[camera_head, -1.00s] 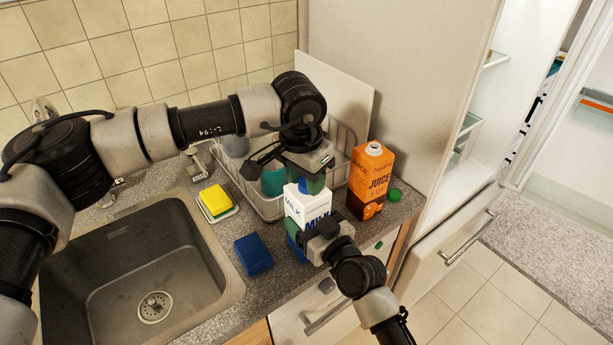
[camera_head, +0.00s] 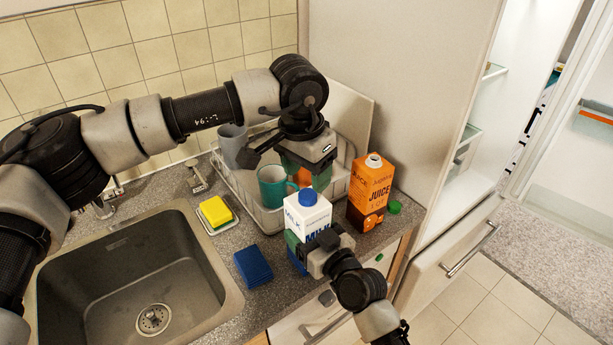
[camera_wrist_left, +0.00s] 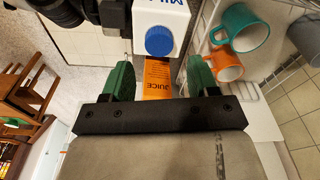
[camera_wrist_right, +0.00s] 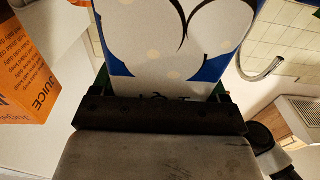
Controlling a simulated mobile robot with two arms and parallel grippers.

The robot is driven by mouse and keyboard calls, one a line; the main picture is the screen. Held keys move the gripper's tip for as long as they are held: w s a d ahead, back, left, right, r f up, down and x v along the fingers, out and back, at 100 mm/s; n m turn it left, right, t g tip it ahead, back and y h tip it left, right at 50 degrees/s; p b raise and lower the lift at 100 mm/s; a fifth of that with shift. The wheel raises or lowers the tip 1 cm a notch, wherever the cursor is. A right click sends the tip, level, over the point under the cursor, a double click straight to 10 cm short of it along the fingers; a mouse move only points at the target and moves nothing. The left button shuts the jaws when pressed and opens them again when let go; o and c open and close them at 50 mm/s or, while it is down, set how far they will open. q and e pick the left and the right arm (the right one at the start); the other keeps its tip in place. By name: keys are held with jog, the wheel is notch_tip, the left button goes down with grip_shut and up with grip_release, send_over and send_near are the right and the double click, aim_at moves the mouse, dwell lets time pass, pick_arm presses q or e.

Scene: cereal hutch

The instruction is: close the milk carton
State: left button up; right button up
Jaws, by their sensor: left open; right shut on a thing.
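The white and blue milk carton (camera_head: 305,220) stands upright on the counter in front of the dish rack. Its blue cap (camera_head: 308,197) sits on the spout; the left wrist view also shows the cap (camera_wrist_left: 159,41). My right gripper (camera_head: 308,250) is shut on the carton's lower body, whose printed side (camera_wrist_right: 170,40) fills the right wrist view. My left gripper (camera_head: 305,178) is open and empty, raised just behind and above the cap. Its green fingers (camera_wrist_left: 160,80) are apart, with the cap beyond them and not between them.
An orange juice carton (camera_head: 370,185) stands right of the milk, with a green cap (camera_head: 394,207) beside it. The dish rack (camera_head: 268,218) holds a teal mug (camera_head: 272,188) and a grey mug (camera_head: 233,147). A blue sponge (camera_head: 253,266), a yellow sponge (camera_head: 215,210) and the sink (camera_head: 140,280) lie left.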

pick_arm(q)
jog(key=shift+c, duration=0.2)
jog(key=n, duration=0.5)
jog(key=shift+r, duration=0.2)
jog(key=n, duration=0.3)
jog(key=shift+r+n, duration=0.15)
jog(key=shift+n, duration=0.25)
jog(key=n, duration=0.4)
jog(key=shift+r, duration=0.15)
jog(key=n, duration=0.4)
jog(key=shift+d+r+g+y, duration=0.1)
jog(key=shift+r+g+y, duration=0.1)
jog(key=shift+g+y, duration=0.1)
jog(key=n, duration=0.3)
jog(key=shift+r+n, duration=0.2)
jog(key=shift+n, duration=0.2)
jog(key=n, duration=0.4)
jog(key=shift+r, duration=0.2)
jog(key=n, duration=0.3)
jog(key=shift+r+n, duration=0.15)
jog(key=shift+n, duration=0.25)
jog(key=n, duration=0.5)
jog(key=shift+r, duration=0.25)
